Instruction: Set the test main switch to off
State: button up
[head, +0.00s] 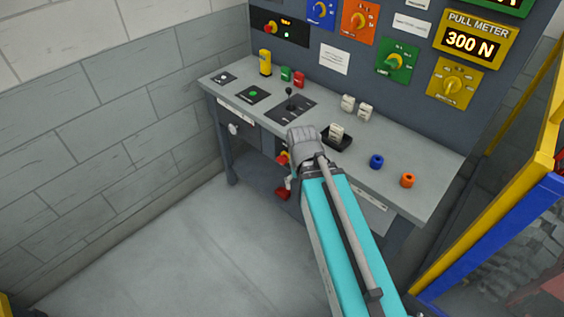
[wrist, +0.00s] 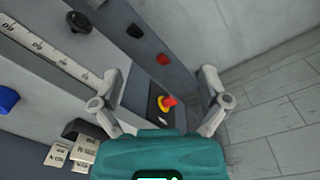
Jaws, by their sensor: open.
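A red handle on a yellow base (wrist: 167,102), a rotary switch by its look, sits on a dark panel in the wrist view. It lies between and beyond my open fingers. In the head view a red-and-yellow part (head: 284,157) shows below the bench's front edge, partly hidden by my arm. Another red-and-yellow switch (head: 271,28) is on the upper back panel. I cannot read a label that tells which is the test main switch. My gripper (wrist: 158,92) is open and empty, with its fingers spread wide. In the head view my arm mostly hides it.
The grey bench (head: 440,170) carries a joystick (head: 290,102), a yellow post (head: 265,62), a blue knob (head: 376,161) and an orange ring (head: 408,180). A yellow-and-blue frame (head: 490,230) stands at right. A block wall (head: 110,110) and clear floor are at left.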

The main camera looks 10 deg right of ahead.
jog(key=w+f+m+t+h+b, duration=0.1)
jog(key=w+f+m+h+b, duration=0.25)
jog(key=w+f+b, duration=0.45)
jog(key=m+t+h+b, duration=0.7)
jog(key=t+h+b, duration=0.35)
jog(key=b, duration=1.85)
send_near(279, 162)
jog(key=s+a, duration=0.1)
jog(key=a, duration=0.2)
jog(key=shift+s+d+r+g, duration=0.1)
jog(key=shift+r+g, duration=0.2)
jog(key=shift+g, duration=0.15)
jog(key=x, duration=1.3)
jog(key=shift+d, duration=0.35)
